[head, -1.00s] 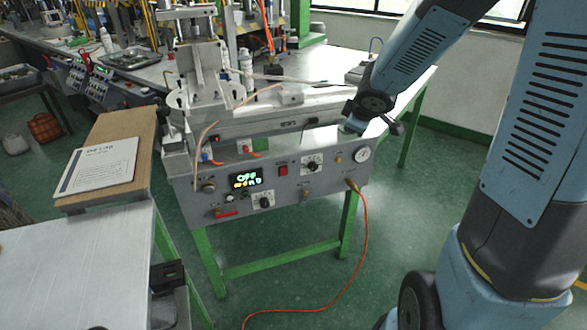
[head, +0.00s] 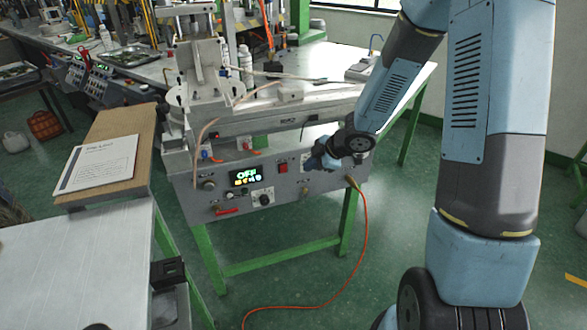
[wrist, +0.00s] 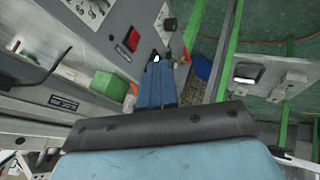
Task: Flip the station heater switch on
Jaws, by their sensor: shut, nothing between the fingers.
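The grey control panel (head: 215,196) of the station carries a small red switch (head: 283,168), right of a lit display (head: 245,177) that reads OFF. The switch's on or off position is too small to tell. My gripper (head: 316,163) is in front of the panel, just right of the red switch. In the wrist view the shut fingers (wrist: 156,59) point at the panel, with the red switch (wrist: 131,40) up and left of the fingertips. A gap shows between fingertips and switch in that picture. The fingers hold nothing.
Several knobs (head: 264,199) and a red lever (head: 227,211) are also on the panel. An orange hose (head: 366,235) hangs from its right end to the floor. A white-topped table (head: 80,255) stands at front left. Green floor is clear below the panel.

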